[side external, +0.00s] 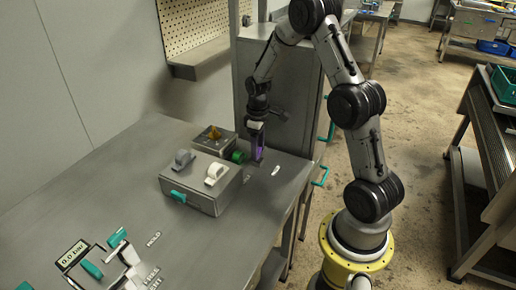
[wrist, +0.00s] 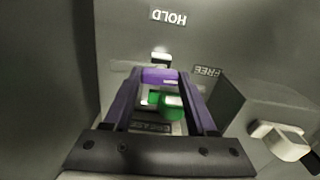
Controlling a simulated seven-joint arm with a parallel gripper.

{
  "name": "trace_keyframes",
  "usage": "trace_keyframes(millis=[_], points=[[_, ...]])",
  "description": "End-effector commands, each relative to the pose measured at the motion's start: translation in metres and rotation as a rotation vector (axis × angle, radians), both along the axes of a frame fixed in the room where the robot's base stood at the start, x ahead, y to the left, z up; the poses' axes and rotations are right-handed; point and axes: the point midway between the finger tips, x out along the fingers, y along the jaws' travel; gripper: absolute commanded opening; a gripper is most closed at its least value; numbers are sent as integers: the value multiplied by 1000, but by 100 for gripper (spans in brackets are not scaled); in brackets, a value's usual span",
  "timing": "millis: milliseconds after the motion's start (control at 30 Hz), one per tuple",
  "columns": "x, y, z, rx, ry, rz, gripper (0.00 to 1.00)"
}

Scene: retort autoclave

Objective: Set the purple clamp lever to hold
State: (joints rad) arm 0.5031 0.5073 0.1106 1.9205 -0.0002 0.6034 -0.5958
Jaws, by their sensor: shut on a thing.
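The purple clamp lever (wrist: 160,76) shows in the wrist view as a short purple bar between my fingertips. My gripper (wrist: 161,80) is shut on it, with one purple-sided finger at each end. A white HOLD label (wrist: 170,17) lies beyond the lever, upside down in this view. A FREE label (wrist: 207,71) lies just right of the lever. A green part (wrist: 172,104) shows between my fingers. In the side view my gripper (side external: 256,160) points down at the bench's far end; the lever is hard to separate from the fingers there.
A grey box (side external: 215,198) with a white lever (side external: 215,174) and a grey lever stands left of my gripper. A green knob (side external: 238,157) and a dark box (side external: 214,140) are close by. Teal-handled controls and a gauge (side external: 73,254) sit at the near end.

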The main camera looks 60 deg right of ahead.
Motion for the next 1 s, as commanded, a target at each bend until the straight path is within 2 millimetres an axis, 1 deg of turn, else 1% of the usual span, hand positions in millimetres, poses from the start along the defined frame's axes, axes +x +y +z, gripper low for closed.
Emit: trace_keyframes(millis=[267,467,667,1000], points=[[0,0,1,0,0,5,0],[0,0,1,0,0,55,0],[1,0,1,-1,-1,177,0],[1,0,1,-2,-2,489,0]])
